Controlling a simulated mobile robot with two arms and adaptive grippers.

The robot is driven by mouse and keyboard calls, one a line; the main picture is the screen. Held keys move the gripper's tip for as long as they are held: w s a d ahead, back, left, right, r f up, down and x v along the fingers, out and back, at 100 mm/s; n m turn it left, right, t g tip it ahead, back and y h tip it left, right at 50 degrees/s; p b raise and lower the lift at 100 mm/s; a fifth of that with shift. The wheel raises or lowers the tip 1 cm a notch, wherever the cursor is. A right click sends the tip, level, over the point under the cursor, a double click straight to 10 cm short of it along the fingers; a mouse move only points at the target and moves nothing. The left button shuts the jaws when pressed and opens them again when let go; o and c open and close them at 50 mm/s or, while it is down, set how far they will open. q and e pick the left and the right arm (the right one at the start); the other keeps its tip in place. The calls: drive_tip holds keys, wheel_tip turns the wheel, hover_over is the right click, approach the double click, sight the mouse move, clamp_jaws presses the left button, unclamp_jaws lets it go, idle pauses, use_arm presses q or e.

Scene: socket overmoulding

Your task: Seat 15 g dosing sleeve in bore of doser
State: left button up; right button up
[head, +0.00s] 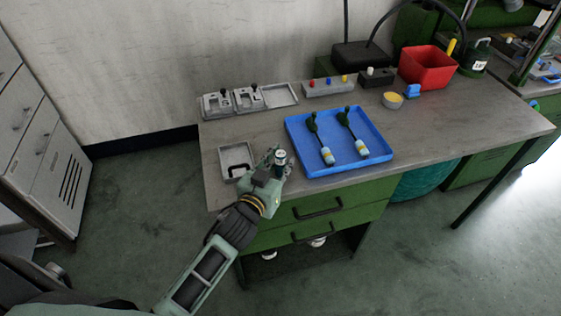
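My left gripper (278,164) is over the front edge of the workbench, between the small grey tray and the blue tray. It is shut on a small dark cylinder with a pale band (280,155), which looks like the dosing sleeve. Any mark on it is too small to read, and its lower part is hidden by the fingers. I cannot pick out the doser or its bore with certainty. A green canister with a white label (480,62) stands at the back right. My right gripper is not in view.
The blue tray (298,141) holds two dark green tools with white and yellow ends. The small grey tray (225,154) is left of my gripper. The bench's right front is clear.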

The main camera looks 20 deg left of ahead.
use_arm(q)
drive_tip(key=shift+o, duration=1.1)
